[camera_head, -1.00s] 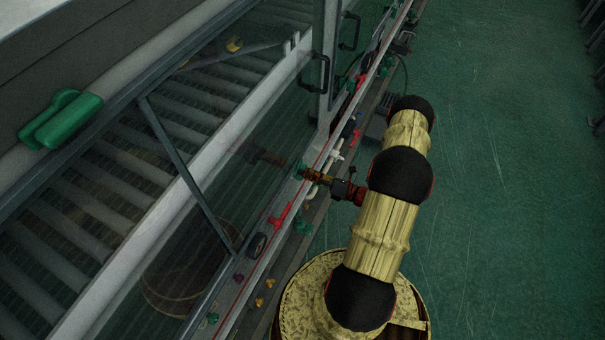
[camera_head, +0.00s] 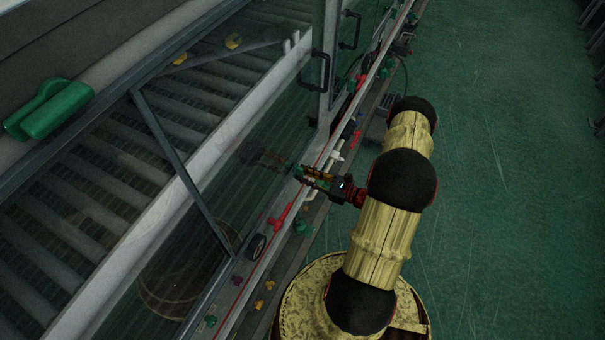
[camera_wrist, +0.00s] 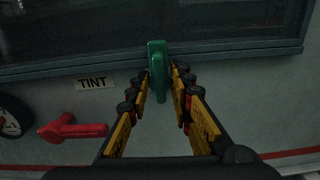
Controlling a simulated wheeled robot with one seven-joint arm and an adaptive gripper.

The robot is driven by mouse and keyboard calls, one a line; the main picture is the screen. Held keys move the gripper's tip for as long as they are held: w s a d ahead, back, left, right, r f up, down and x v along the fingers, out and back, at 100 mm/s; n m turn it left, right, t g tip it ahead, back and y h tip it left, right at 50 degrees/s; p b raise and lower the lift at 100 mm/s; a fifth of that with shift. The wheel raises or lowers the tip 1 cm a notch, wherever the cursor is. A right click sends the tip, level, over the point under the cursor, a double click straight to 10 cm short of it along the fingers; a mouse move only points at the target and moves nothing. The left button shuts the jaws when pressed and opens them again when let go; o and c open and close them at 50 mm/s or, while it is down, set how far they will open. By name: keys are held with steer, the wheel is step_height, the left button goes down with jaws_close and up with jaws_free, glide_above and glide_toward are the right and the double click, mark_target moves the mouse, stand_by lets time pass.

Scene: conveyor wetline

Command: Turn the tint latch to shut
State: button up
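Narrow gaps seem to show; contact is hard to judge. In the head view my gripper (camera_head: 307,175) reaches the machine's side rail, and its fingers partly cover the latch.
A round gauge (camera_wrist: 9,118) is at the wrist view's left edge. Red handles (camera_head: 280,217), white pipes (camera_head: 334,157) and black door handles (camera_head: 321,70) line the machine's side. A green handle (camera_head: 48,109) sits at upper left. The green floor (camera_head: 500,200) at right is clear.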

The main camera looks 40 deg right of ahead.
steer(key=shift+o, duration=0.7)
steer(key=shift+s, duration=0.1)
steer(key=v, duration=0.6)
steer(key=shift+s, duration=0.35)
steer(key=shift+d, duration=0.15)
